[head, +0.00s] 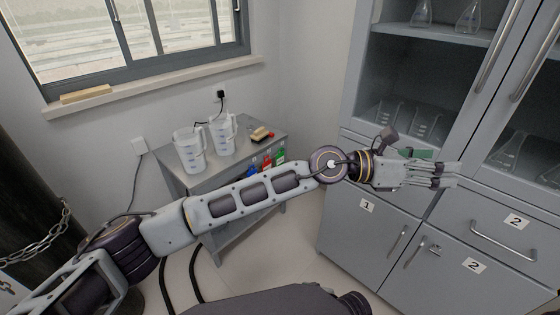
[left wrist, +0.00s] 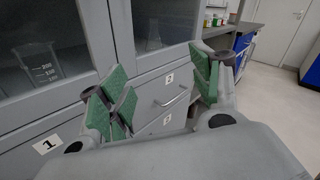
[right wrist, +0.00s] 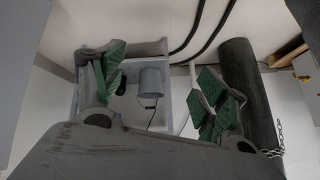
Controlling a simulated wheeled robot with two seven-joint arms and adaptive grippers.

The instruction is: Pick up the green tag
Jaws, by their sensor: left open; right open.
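A small green tag (head: 280,155) hangs at the front edge of the small grey table, at the right end of a row with a red tag (head: 267,161) and a blue tag (head: 252,170). My left gripper (head: 445,175) is open and empty, in front of the grey cabinet, well to the right of the tags. In the left wrist view its green-padded fingers (left wrist: 160,88) stand wide apart. My right gripper (right wrist: 163,88) shows only in the right wrist view, open with nothing between its fingers. I cannot make out the green tag in either wrist view.
The grey table (head: 172,165) carries two clear jugs (head: 189,150) and a small brown block (head: 260,134). My left forearm passes in front of its lower part. The cabinet (head: 345,215) with glassware stands on the right. A dark cylinder with a chain (right wrist: 250,85) shows in the right wrist view.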

